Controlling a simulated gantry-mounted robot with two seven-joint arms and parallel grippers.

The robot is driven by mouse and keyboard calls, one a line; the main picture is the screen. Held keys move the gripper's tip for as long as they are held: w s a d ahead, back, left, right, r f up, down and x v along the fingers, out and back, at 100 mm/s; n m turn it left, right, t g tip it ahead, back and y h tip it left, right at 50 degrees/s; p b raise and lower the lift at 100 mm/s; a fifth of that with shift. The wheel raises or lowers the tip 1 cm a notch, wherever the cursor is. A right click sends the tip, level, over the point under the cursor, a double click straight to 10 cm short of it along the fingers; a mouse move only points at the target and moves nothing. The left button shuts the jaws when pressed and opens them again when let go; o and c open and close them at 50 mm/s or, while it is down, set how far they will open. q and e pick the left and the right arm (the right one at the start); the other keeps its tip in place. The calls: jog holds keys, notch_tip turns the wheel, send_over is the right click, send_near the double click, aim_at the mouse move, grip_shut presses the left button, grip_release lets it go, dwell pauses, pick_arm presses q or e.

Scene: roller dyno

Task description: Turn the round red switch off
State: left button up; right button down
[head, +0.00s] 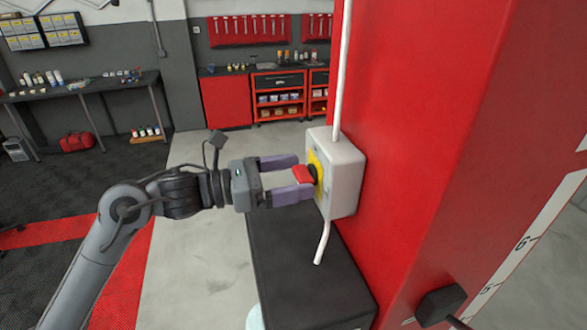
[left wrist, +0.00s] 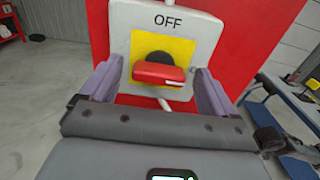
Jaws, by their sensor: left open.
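The round red switch has a red handle (head: 303,175) on a black hub and a yellow plate (head: 318,166), on a white box (head: 343,170) fixed to the red column. In the left wrist view the red handle (left wrist: 158,75) lies roughly level, with a pale mark near its right end. The word OFF stands above the yellow plate (left wrist: 184,46). My left gripper (head: 300,176) is open, with one finger on each side of the handle. In the left wrist view gaps show between fingers and handle.
The red column (head: 420,130) fills the right side. White conduits run above and below the box. A dark block (head: 300,275) stands below the switch. A workbench (head: 80,88) and red cabinets (head: 228,100) stand far back. The floor left of the column is open.

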pick_arm(q)
jog(key=shift+w+d, duration=0.15)
jog(key=shift+d, duration=0.2)
jog(key=c, duration=1.1)
jog(key=shift+o, duration=0.2)
